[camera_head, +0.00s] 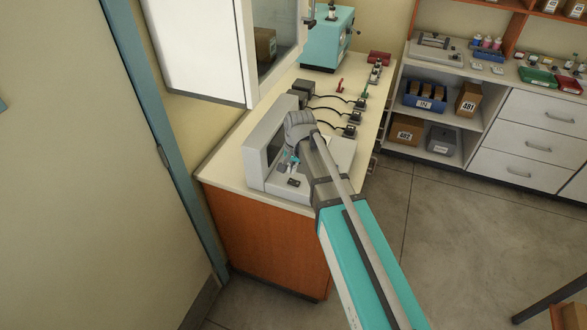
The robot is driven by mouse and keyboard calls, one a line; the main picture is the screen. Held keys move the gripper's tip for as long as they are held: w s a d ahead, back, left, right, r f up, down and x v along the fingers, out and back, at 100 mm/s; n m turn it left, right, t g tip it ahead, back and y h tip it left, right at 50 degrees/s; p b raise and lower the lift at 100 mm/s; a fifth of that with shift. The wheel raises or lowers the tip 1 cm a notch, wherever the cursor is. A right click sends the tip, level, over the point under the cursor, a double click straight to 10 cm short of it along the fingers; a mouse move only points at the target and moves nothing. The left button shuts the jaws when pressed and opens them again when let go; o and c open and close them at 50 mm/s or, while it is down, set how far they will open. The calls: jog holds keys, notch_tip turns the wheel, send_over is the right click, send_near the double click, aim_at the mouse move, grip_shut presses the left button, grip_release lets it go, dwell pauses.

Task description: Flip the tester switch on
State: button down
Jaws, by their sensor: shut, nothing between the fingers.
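The tester appears to be the grey bench unit (262,142) with a dark screen and a low light-grey base, standing at the near end of the counter. A small dark part (293,182) on the front of its base may be the switch; its position is too small to read. My arm reaches over the unit from the lower right and covers part of its base and right side. My gripper (290,160) shows small beside the arm, in front of the screen and above the base. It is shut and empty. I cannot tell whether it touches the unit.
The cream counter (232,165) holds several dark boxes with cables (352,117) behind the unit and a teal machine (328,38) at the back. A white cabinet (195,45) hangs over its left side. Shelves with boxes and drawers (535,120) stand right. The floor between is clear.

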aim_at(291, 180)
jog(key=shift+a+f+b, duration=0.15)
jog(key=shift+f+b, duration=0.7)
jog(key=shift+f, duration=0.15)
jog(key=shift+a+f+b, duration=0.1)
jog(key=shift+f+b, duration=0.7)
jog(key=shift+f, duration=0.15)
jog(key=shift+w+d, duration=0.1)
